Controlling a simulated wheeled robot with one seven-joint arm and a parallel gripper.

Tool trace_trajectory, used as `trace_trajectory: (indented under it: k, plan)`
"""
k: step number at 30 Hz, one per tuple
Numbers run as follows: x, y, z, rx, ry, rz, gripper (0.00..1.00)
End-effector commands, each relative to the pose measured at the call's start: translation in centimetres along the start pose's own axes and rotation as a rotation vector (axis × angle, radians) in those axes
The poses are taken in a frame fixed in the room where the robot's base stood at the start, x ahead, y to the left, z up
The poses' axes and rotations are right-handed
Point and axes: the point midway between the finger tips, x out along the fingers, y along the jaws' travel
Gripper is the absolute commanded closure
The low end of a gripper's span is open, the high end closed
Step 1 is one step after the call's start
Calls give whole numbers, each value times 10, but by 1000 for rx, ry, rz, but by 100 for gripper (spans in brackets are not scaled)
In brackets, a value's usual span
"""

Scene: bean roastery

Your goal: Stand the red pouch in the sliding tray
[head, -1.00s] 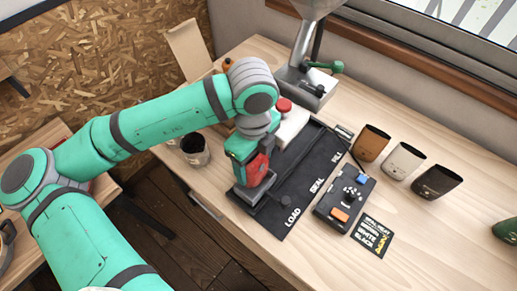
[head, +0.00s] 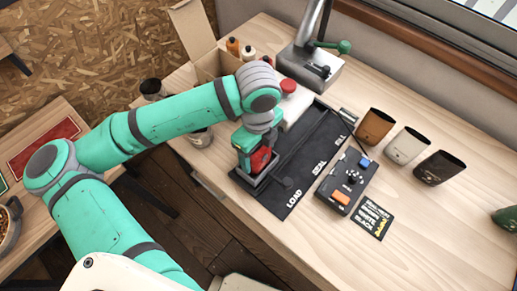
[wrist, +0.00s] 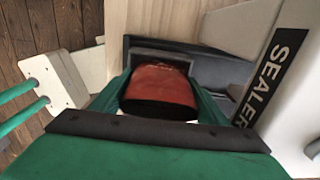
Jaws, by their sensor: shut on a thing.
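The red pouch (head: 259,160) is upright between the fingers of my gripper (head: 252,162), which is shut on it. In the wrist view the pouch (wrist: 160,88) shows its dark top edge between the two green fingers. The sliding tray (head: 278,184) is a dark grey holder at the LOAD end of the black track. The pouch stands within the tray's walls; its bottom is hidden, so I cannot tell if it touches the tray floor. The tray's rim also shows in the wrist view (wrist: 160,52).
The black track (head: 313,150) is marked LOAD, SEAL and FILL. The sealer (head: 294,103) with a red knob stands behind my gripper. A control box (head: 343,186) and a label card (head: 372,220) lie to the right. Brown, white and black pouches (head: 375,127) (head: 406,145) (head: 439,168) stand further right.

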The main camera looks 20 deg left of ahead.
Motion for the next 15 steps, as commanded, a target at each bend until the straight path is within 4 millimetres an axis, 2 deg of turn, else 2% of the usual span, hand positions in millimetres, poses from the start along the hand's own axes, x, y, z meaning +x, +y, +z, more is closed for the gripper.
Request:
trace_trajectory:
  k: [9,10,12,15]
  plan:
    - [0,0,0,0,0,0,56]
    - [0,0,0,0,0,0,30]
    - [0,0,0,0,0,0,13]
    - [0,-1,-1,2,0,0,10]
